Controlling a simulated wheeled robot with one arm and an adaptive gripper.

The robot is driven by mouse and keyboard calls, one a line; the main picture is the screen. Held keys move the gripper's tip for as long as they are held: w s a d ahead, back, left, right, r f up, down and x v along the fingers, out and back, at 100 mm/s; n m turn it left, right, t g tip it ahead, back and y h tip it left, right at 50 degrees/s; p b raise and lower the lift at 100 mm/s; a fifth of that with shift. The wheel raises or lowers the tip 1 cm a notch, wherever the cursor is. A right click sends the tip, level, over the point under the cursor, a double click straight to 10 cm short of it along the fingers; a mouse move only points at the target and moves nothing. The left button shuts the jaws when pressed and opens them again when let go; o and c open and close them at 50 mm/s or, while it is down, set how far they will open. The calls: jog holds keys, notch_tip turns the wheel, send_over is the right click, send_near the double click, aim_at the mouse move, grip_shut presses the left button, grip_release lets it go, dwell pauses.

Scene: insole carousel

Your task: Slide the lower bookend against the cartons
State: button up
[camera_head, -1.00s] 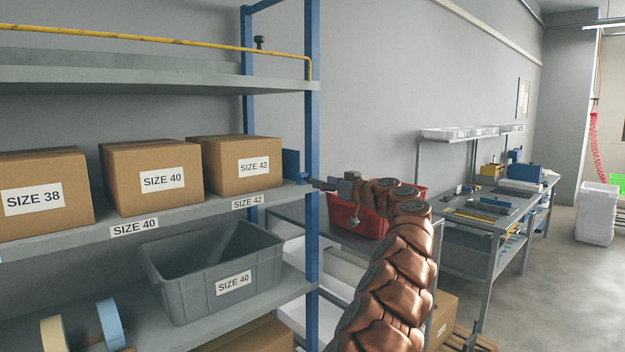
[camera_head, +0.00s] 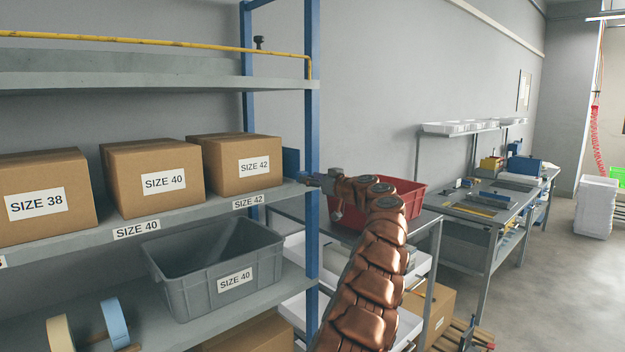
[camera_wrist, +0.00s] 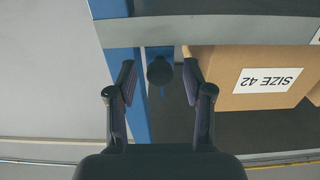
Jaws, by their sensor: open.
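The lower bookend (camera_head: 291,161) is a blue upright plate on the middle shelf, right of the SIZE 42 carton (camera_head: 236,165). The SIZE 40 (camera_head: 152,178) and SIZE 38 (camera_head: 43,195) cartons stand further left. My gripper (camera_head: 308,181) is at the shelf's right end beside the blue post, in front of the bookend. In the wrist view, which is upside down, my gripper (camera_wrist: 160,75) is open, with a dark round knob (camera_wrist: 160,72) between its fingers in the picture. The SIZE 42 carton (camera_wrist: 258,80) is right of the knob. I cannot tell whether the fingers touch the knob.
The blue rack post (camera_head: 312,120) stands close to my gripper. The shelf edge (camera_head: 190,210) runs below the cartons. A grey SIZE 40 bin (camera_head: 165,275) is on the shelf below. A red bin (camera_head: 400,195) sits on a table behind my arm.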

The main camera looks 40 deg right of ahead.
jog(key=shift+c, duration=0.3)
grip_shut()
jog(key=shift+a+f, duration=0.1)
